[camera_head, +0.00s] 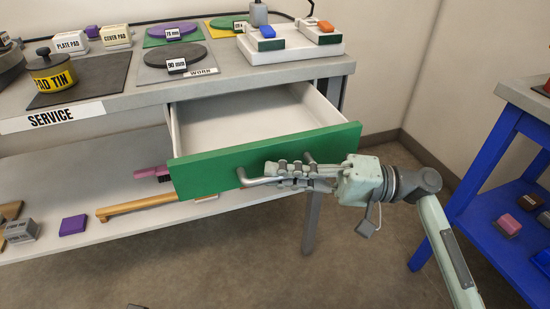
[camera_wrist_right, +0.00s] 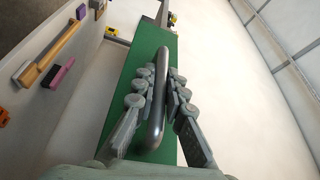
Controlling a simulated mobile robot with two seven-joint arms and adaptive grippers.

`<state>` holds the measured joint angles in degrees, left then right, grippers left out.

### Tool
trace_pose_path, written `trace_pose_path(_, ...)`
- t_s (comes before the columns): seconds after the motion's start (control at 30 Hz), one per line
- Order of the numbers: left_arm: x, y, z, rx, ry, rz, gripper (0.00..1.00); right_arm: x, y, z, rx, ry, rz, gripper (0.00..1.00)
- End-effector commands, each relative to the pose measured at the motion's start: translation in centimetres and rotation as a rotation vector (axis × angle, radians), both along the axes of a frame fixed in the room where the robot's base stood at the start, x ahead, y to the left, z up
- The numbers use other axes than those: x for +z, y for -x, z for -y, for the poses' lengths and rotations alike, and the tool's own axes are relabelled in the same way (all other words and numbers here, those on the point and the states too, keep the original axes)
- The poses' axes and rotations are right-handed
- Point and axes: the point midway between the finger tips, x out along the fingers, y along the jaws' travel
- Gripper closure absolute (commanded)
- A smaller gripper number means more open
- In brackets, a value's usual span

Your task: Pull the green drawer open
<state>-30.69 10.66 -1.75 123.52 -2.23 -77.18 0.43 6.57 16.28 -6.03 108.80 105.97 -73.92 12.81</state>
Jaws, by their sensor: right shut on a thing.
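The green drawer front (camera_head: 212,169) stands out from under the cart's top in the head view, and the white drawer box (camera_head: 245,117) behind it shows open and empty. A grey bar handle (camera_head: 250,182) runs along the green front. My right gripper (camera_head: 283,174) is shut on the handle, coming from the right. In the right wrist view the handle (camera_wrist_right: 157,90) runs between the two fingers of the gripper (camera_wrist_right: 158,90), with the green front (camera_wrist_right: 146,65) behind it. Part of the handle is hidden by the fingers in the head view. My left gripper is not in view.
The grey cart top (camera_head: 130,82) above holds a yellow tin (camera_head: 52,75), pads and a white tray (camera_head: 290,48). A lower shelf (camera_head: 110,228) holds a wooden-handled brush (camera_head: 135,207) and a purple block (camera_head: 73,224). A blue cart (camera_head: 485,170) stands at the right. Floor lies between.

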Motion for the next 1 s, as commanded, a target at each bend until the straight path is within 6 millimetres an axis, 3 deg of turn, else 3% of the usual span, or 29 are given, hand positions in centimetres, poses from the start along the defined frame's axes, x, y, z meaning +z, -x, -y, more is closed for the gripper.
trace_pose_path(0.23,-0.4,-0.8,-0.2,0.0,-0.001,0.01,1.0,0.0,2.2,0.8,-0.001,0.001,0.0,1.0)
trace_pose_path(0.63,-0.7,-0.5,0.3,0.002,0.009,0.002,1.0,0.0,2.4,0.8,-0.002,0.0,0.001,1.0)
trace_pose_path(0.67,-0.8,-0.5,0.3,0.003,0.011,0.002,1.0,0.0,2.4,0.8,-0.002,0.0,0.001,0.85)
trace_pose_path(0.8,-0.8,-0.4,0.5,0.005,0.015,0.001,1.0,0.0,2.4,0.8,-0.002,0.0,0.001,0.68)
trace_pose_path(1.0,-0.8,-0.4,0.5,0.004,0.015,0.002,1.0,0.0,2.4,0.8,-0.001,0.0,0.001,0.67)
